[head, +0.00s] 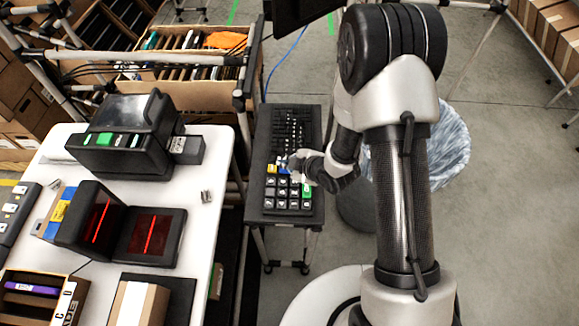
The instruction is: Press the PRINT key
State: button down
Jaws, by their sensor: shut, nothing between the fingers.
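The key labels are too small to read, so I cannot tell which key is PRINT. My gripper (290,163) is shut and empty, reaching in from the right over the far edge of the keypad. It hides some of the far keys. I cannot tell whether its tips touch a key.
A dark keyboard (292,125) lies beyond the keypad. A white table (215,150) at left holds a label printer (120,145), a scanner with red light lines (150,237) and cartons. A lined bin (445,150) stands right, partly behind my arm.

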jog(key=shift+r, duration=0.25)
jog(key=shift+r+p, duration=1.6)
jog(key=shift+r, duration=0.8)
